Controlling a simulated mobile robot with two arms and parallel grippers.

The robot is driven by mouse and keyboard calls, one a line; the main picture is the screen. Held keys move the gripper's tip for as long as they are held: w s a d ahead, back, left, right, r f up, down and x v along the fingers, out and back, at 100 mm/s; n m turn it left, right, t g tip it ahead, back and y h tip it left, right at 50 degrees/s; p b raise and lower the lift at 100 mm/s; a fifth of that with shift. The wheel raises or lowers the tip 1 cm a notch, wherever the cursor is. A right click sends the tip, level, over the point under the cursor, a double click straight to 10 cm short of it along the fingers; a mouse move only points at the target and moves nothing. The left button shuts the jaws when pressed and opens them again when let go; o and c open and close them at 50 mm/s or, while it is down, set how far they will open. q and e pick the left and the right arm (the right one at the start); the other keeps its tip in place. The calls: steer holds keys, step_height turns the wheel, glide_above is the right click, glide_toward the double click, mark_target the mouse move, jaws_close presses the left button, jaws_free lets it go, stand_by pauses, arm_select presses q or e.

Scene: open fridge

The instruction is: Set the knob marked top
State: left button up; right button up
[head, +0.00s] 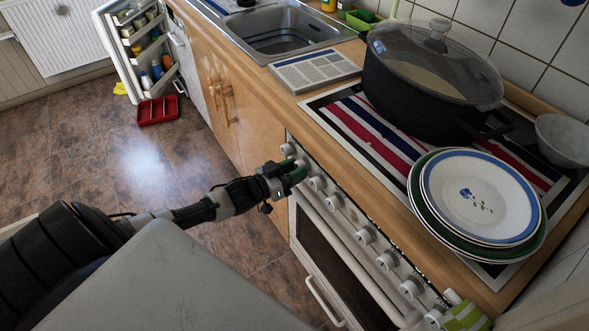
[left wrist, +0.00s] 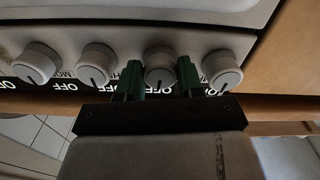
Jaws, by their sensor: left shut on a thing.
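A row of white round knobs runs along the stove's front panel (head: 375,250). My left gripper (head: 291,173) is at the far end of this row, with green fingers. In the left wrist view my left gripper (left wrist: 159,78) has one finger on each side of a white knob (left wrist: 160,62) and is shut on it. A free knob (left wrist: 222,68) is to its right, and another free knob (left wrist: 97,62) is to its left. OFF labels show by the knobs. The other lettering is partly hidden, and I cannot read "top". My right gripper is not in view.
The oven door handle (head: 325,303) sticks out below the knobs. On top are a dark lidded pot (head: 415,100) and stacked plates (head: 480,200). A yellow-green cloth (head: 467,316) is at the near end. The open fridge (head: 113,45) and a red tray (head: 158,110) are at the back left.

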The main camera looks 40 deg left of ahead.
arm_select(q)
steer(key=m, duration=0.8)
steer(key=shift+a, duration=0.1)
steer(key=shift+m, duration=0.4)
steer(key=o, duration=0.9)
steer(key=shift+o, duration=0.2)
steer(key=v, duration=1)
steer(key=shift+s+a, duration=0.15)
steer(key=shift+s, duration=0.2)
